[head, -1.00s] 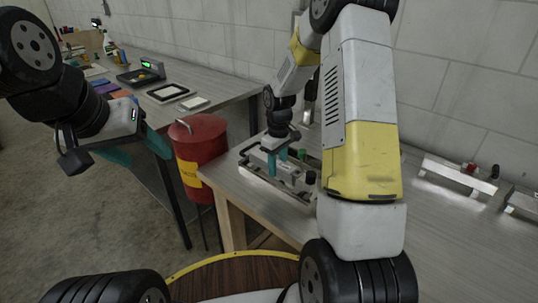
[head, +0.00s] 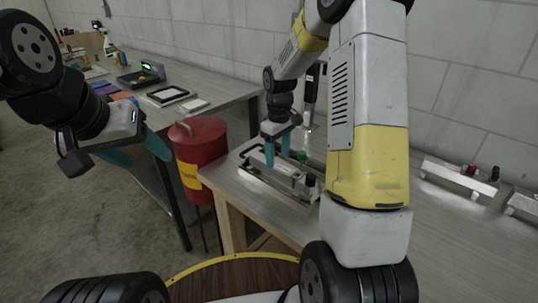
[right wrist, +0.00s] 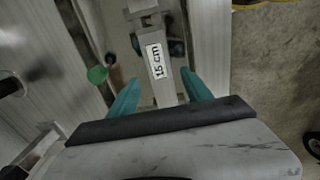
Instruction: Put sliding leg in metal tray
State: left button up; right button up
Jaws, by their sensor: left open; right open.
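The sliding leg (head: 284,171) is a grey aluminium bar with a dark knob at its near right end. It lies inside the metal tray (head: 262,183) on the right-hand table. In the right wrist view the leg (right wrist: 158,62) carries a white "15 cm" label. My right gripper (head: 278,154) is open just above the leg, with its teal fingers on either side of it; the wrist view shows a gap on both sides. My left gripper (head: 150,158) is open and empty, far left of the tray, over the floor.
A green knob (head: 302,157) shows at the tray's far side. A red bin (head: 200,145) stands between the tables. Other aluminium parts (head: 457,180) lie at the right by the wall. My right arm hides part of the table.

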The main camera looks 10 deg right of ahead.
aim_at(278, 165)
jog(key=s+r+m+t, duration=0.1)
jog(key=s+r+m, duration=0.1)
jog(key=s+r, duration=0.5)
jog(key=s+r+m+t, duration=0.1)
jog(key=s+r+t, duration=0.15)
jog(key=r, duration=0.85)
jog(key=s+a+r+m+t+y, duration=0.1)
jog(key=s+m, duration=0.1)
jog(key=s, duration=0.5)
jog(key=s+a+r+m+t+y, duration=0.1)
jog(key=s+m, duration=0.1)
jog(key=s, duration=0.5)
jog(key=shift+s+r+t, duration=0.3)
jog(key=shift+s+t, duration=0.05)
jog(key=shift+s, duration=0.05)
jog(key=shift+a, duration=0.1)
